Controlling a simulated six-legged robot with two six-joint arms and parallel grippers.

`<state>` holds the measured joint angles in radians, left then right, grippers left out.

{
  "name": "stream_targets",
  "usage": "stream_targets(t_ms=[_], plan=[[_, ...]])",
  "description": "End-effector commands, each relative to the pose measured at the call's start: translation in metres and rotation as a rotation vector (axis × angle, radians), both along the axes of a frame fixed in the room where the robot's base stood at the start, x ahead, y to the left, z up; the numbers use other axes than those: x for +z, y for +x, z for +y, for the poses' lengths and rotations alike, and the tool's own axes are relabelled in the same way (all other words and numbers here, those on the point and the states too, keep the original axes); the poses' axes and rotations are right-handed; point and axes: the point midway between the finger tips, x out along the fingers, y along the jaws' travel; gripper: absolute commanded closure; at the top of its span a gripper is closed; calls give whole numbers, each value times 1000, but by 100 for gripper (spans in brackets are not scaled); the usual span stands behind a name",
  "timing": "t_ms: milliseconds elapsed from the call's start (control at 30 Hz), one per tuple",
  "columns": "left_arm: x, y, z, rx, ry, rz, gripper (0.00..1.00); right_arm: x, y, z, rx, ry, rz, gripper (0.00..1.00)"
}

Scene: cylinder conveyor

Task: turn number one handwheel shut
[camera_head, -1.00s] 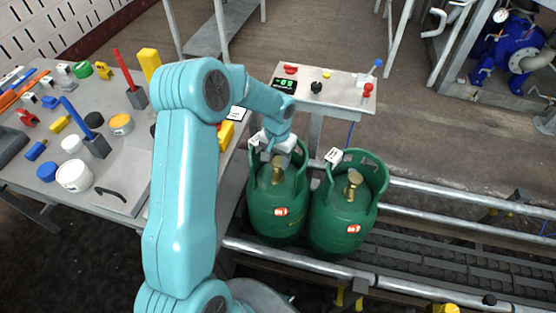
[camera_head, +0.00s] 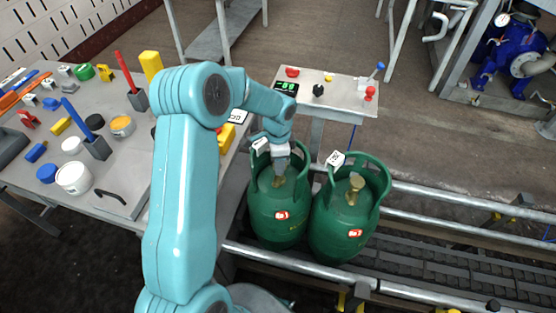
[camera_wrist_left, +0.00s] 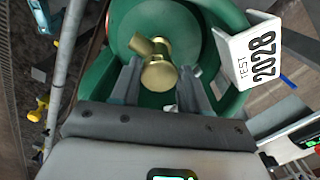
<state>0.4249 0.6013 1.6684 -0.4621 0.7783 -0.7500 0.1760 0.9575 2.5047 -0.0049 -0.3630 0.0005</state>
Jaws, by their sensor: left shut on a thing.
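Two green gas cylinders stand upright side by side on the conveyor: the left one (camera_head: 272,212) and the right one (camera_head: 338,222). My left gripper (camera_head: 280,170) reaches down inside the left cylinder's collar, over its brass valve. In the left wrist view the brass handwheel (camera_wrist_left: 159,76) sits between the fingertips of this gripper (camera_wrist_left: 158,84), which is shut on it. The valve's side outlet (camera_wrist_left: 140,45) points up and left there. The right cylinder's brass valve (camera_head: 355,184) is free. My right gripper is not in view.
A white tag (camera_wrist_left: 250,52) reading "TEST 2028" hangs on the collar close beside the fingers. A control stand (camera_head: 335,92) is behind the cylinders. A cluttered workbench (camera_head: 120,205) lies left. Conveyor rails (camera_head: 440,222) run right, with the rollers there empty.

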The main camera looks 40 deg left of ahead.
Motion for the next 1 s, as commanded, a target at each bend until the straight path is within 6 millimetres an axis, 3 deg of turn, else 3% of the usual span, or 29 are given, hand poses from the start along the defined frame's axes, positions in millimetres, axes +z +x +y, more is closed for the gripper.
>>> stream_targets(t_ms=[400, 933, 967, 1000], plan=[[0, 2, 0, -165, -1, -6, 85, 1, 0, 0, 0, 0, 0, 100], [0, 2, 0, -185, 0, -5, 85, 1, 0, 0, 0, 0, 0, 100], [0, 2, 0, -185, 0, -5, 45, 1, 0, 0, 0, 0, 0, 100], [0, 2, 0, -185, 0, -4, 32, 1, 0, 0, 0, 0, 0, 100]])
